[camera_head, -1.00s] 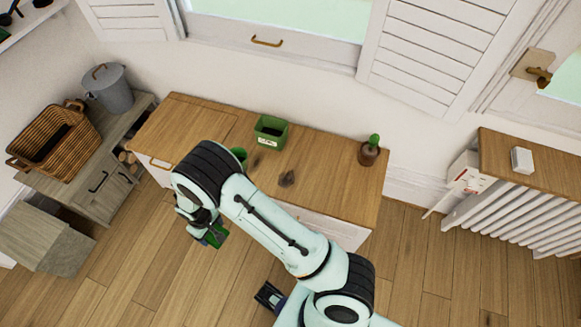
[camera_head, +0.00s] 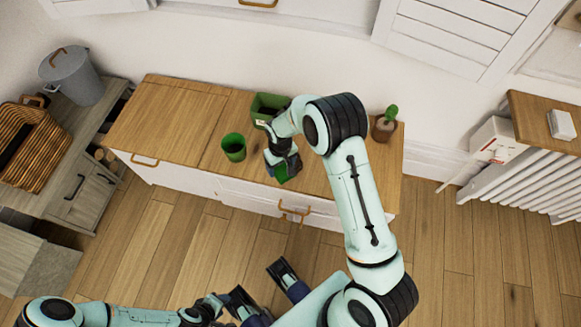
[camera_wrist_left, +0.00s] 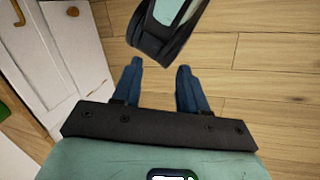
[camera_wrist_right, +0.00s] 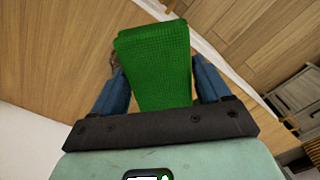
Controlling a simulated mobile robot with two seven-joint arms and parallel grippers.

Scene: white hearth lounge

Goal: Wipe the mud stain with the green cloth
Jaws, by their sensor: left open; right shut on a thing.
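My right gripper (camera_head: 283,163) is shut on the green cloth (camera_wrist_right: 155,65), above the front part of the wooden cabinet top (camera_head: 185,105). In the right wrist view the cloth stands out between the blue fingers. I cannot tell whether it touches the wood. The mud stain is not clearly seen now. My right arm and the cloth cover the part of the top where dark patches showed before. My left gripper (camera_wrist_left: 160,70) is open and empty, low in front of the cabinet.
A green cup (camera_head: 233,148) stands left of my right gripper. A green box (camera_head: 268,106) is behind it, partly covered. A potted cactus (camera_head: 385,124) stands at the top's right end. A wicker basket (camera_head: 30,150) and grey bin (camera_head: 72,75) are left; a radiator (camera_head: 535,170) is right.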

